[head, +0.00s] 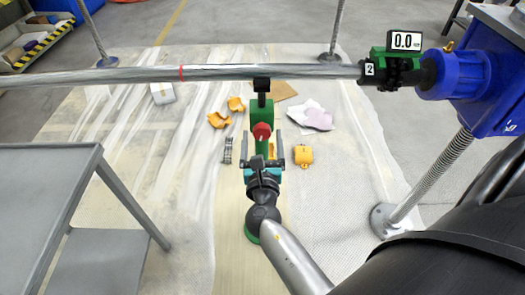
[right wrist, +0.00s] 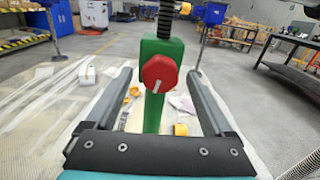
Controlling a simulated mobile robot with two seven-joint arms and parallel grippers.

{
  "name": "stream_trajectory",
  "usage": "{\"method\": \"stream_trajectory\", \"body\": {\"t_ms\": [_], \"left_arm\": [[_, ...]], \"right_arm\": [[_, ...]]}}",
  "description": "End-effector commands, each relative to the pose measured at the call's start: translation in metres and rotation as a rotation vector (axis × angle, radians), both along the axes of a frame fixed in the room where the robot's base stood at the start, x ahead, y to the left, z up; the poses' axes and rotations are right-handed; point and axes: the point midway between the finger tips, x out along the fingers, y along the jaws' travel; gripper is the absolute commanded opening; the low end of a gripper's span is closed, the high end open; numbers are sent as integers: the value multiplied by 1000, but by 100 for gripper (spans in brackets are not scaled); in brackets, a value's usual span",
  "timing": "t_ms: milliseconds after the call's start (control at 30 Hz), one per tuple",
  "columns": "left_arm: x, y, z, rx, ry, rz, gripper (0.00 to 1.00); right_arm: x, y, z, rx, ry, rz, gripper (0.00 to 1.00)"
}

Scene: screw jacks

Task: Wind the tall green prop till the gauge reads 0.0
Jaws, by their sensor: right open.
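The tall green prop (head: 262,109) stands upright under the long grey pipe (head: 225,72), its black head at the pipe's underside. Its red hexagonal knob (head: 262,130) faces me; in the right wrist view the knob (right wrist: 159,72) has a white mark, and the green body (right wrist: 168,47) has a black screw above. My right gripper (head: 262,136) is open, with one finger on each side of the knob and gaps to both; it also shows in the right wrist view (right wrist: 159,76). My left gripper is not in view.
A grey cart (head: 70,160) stands at the left. A blue machine (head: 480,80) is at the pipe's right end, with a threaded post (head: 440,170) below. Orange pieces (head: 219,120), an orange block (head: 303,155) and rags (head: 310,117) lie on the floor sheet.

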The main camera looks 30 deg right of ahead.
Motion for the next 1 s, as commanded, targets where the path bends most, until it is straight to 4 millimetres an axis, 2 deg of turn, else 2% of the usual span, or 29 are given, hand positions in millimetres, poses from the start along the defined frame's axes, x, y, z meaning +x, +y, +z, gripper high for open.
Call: {"method": "stream_trajectory", "body": {"t_ms": [167, 233, 600, 800, 1000], "left_arm": [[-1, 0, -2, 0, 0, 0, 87], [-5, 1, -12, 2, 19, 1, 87], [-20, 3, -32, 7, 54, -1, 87], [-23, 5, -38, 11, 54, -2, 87], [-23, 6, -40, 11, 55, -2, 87]], "right_arm": [[-24, 14, 0, 0, 4, 1, 87], [-37, 22, 0, -1, 6, 2, 87], [-105, 64, 0, 0, 4, 1, 87], [-122, 75, 0, -1, 1, 1, 87], [-125, 76, 0, -1, 0, 1, 87]]}}
